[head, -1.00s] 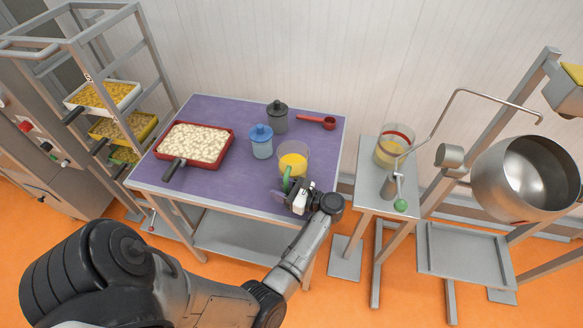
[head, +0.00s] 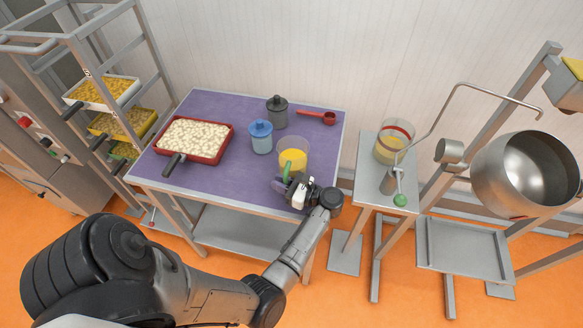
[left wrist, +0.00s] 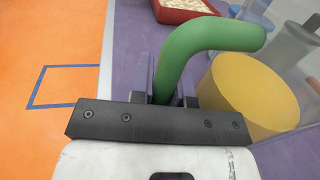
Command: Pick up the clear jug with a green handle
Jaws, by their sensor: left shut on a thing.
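The clear jug (head: 297,150) with yellow contents stands near the right front part of the purple-topped table (head: 230,190). Its green handle (head: 288,169) points toward the front. My left gripper (head: 286,184) is at the table's front right, shut on the green handle. In the left wrist view the handle (left wrist: 190,55) rises between the fingers (left wrist: 163,92) and bends right toward the jug's yellow contents (left wrist: 250,95). The jug looks upright; I cannot tell whether its base touches the table. My right gripper is not in view.
A blue lidded jar (head: 261,138) and a grey lidded jar (head: 277,112) stand behind the jug. A red tray (head: 228,146) is at left, a red scoop (head: 328,117) at back right. Another clear container (head: 393,142) stands on the side stand (head: 373,197).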

